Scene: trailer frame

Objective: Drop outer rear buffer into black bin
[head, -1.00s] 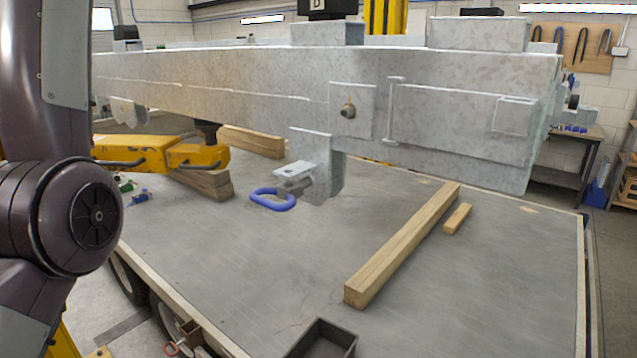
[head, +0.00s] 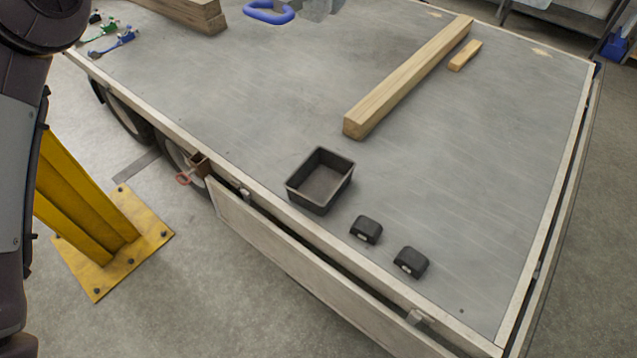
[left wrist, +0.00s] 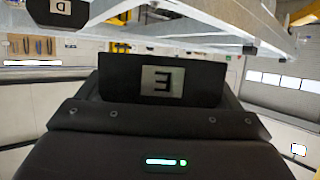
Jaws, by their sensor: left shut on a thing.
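The black bin (head: 306,201) is an open, empty rectangular tray on the grey trailer bed, near its front edge. I take this block to be the buffer. The head view shows only part of my left arm at the left edge, so the gripper and block are out of that picture. My right gripper is in neither view.
Two small black blocks, one nearer the bin (head: 366,230) and one farther right (head: 410,262), sit on the bed. A long timber (head: 410,78) and a short wood piece (head: 465,55) lie behind. A yellow post (head: 85,205) stands left. Another block, marked D (left wrist: 58,10), shows in the wrist view.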

